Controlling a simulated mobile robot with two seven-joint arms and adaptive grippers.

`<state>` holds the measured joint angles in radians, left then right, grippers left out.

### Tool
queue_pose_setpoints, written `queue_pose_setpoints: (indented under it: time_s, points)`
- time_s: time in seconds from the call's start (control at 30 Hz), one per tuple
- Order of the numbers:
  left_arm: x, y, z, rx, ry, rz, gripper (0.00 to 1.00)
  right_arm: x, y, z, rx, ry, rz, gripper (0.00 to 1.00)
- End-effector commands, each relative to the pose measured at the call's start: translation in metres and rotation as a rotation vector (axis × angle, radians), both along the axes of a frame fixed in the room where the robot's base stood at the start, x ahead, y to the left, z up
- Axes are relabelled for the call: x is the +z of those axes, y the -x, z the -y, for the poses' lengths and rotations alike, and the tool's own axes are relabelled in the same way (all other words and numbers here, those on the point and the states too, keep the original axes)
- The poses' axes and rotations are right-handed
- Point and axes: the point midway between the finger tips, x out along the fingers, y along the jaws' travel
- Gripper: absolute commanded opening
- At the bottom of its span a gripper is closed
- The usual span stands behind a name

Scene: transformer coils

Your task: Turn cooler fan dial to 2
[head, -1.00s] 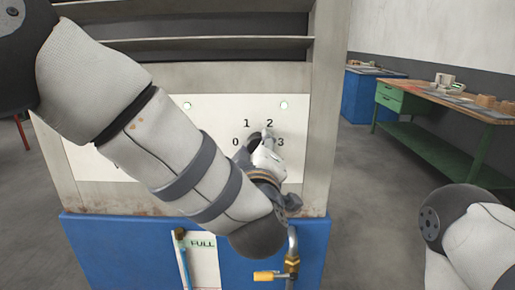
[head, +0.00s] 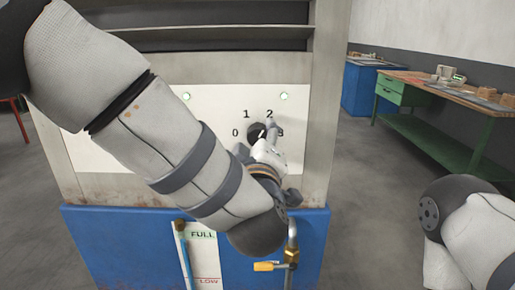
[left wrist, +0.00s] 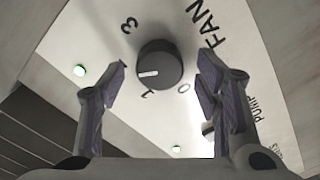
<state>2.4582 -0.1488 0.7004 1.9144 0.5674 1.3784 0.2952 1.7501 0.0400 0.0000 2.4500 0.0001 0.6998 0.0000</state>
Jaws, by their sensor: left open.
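The black fan dial (head: 257,131) is on the white panel (head: 215,105) of the cooler, among the printed numbers 0, 1, 2 and 3. In the left wrist view the dial (left wrist: 160,62) has a white pointer mark that points left, on the side between 1 and a mostly hidden number by the left fingertip. My left gripper (head: 257,141) is in front of the dial. In the left wrist view the left gripper (left wrist: 162,76) is open, with one finger on each side of the dial and gaps to it. My right gripper is out of view.
Two green lights (head: 283,96) are above the numbers. Below the panel are a level gauge (head: 203,260) and a pipe with a yellow-handled valve (head: 265,266) on the blue base. A green workbench (head: 425,125) stands at the right. My right arm is at the lower right.

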Motion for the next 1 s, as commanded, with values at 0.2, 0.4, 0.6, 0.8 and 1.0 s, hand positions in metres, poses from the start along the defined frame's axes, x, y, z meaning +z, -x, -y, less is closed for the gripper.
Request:
queue_pose_setpoints:
  time_s: [0.2,0.4,0.6,0.8,1.0]
  points:
    - [0.0,0.059,0.001,-0.005,-0.004,-0.002,0.58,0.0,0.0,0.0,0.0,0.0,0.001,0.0]
    - [0.0,0.099,0.0,-0.002,-0.002,0.0,0.58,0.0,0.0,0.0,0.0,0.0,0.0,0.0]
    - [0.0,0.11,0.0,0.0,-0.001,0.0,0.58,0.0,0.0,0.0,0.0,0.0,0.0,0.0]
    - [-0.001,0.109,-0.001,-0.001,-0.003,-0.005,0.58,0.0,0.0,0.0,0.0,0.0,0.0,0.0]
    - [-0.112,0.102,-0.03,-0.082,-0.167,-0.283,0.58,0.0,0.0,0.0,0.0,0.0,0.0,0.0]
